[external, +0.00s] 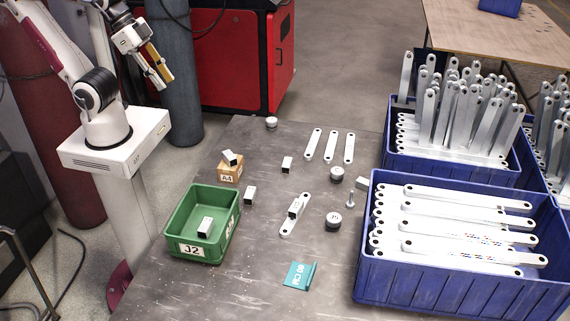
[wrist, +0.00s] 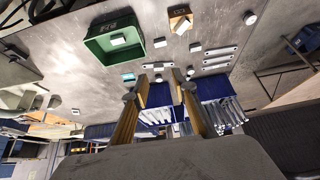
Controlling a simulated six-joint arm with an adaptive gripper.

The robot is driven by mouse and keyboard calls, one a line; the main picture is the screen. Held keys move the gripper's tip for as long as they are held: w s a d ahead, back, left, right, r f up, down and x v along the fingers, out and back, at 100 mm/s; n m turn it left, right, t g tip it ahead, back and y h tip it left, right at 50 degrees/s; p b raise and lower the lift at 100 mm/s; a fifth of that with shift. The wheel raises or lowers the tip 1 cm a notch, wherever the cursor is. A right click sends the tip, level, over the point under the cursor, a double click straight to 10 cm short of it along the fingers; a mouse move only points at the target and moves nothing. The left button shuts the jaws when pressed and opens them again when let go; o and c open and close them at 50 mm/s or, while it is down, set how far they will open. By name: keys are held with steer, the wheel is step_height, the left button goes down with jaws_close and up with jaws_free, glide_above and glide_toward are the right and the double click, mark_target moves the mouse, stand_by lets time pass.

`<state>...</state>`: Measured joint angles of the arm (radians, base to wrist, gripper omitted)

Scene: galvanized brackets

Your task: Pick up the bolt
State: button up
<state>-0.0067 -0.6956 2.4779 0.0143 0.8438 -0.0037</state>
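The bolt (external: 350,199) is a small grey metal piece that appears to stand head-up on the grey table, just left of the blue crates in the external view. I cannot pick it out surely in the wrist view. My gripper (external: 163,83) is raised at the upper left of the external view, far from the bolt and beyond the table's left edge. In the wrist view the two tan fingers of my gripper (wrist: 160,78) are apart, with nothing held between them.
Blue crates of brackets (external: 367,240) stand at the right. A green bin (external: 180,222) with a block inside is at the left.

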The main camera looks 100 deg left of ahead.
steer(key=w+a+f+t, duration=0.1)
steer(key=w+a+f, duration=0.1)
steer(key=w, duration=1)
steer(key=w+a+f+t, duration=0.2)
steer(key=w, duration=1)
steer(key=w+a+f+t, duration=0.1)
steer(key=w+a+f, duration=0.1)
steer(key=w, duration=0.9)
steer(key=w+f+m+t, duration=0.2)
steer(key=w+f, duration=0.9)
steer(key=f, duration=0.1)
steer(key=t+h, duration=0.2)
steer(key=h, duration=0.1)
glide_toward(351, 199)
step_height(351, 199, up, 3)
steer(key=w, duration=0.2)
steer(key=shift+d+f, duration=0.15)
steer(key=shift+f, duration=0.2)
steer(key=shift+w, duration=0.1)
steer(key=shift+x, duration=1.25)
